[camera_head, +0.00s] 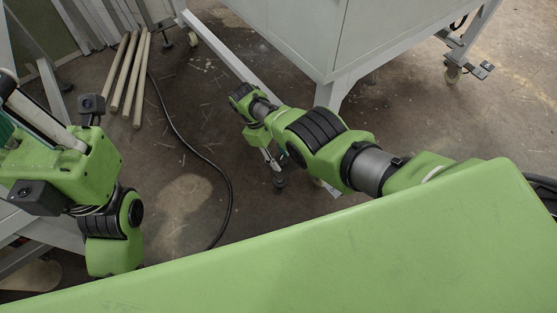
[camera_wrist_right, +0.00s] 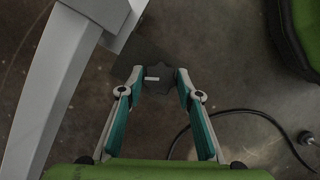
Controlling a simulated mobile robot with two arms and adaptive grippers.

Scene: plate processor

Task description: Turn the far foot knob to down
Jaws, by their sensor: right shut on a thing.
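The foot knob (camera_wrist_right: 158,86) is a dark, flat, lobed piece with a small white mark, beside the pale grey frame leg in the right wrist view. My right gripper (camera_wrist_right: 159,76) is shut on it, with one fingertip on each side. In the head view my right gripper (camera_head: 268,156) points down near the floor, below the grey cabinet's frame. The knob cannot be made out clearly there. Part of my left gripper (camera_head: 38,120) shows at the left edge of the head view. Its fingertips are not clear.
A large grey cabinet (camera_head: 285,35) on a frame with castors stands at the top. A black cable (camera_head: 197,152) runs across the floor, and open floor lies between my arms.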

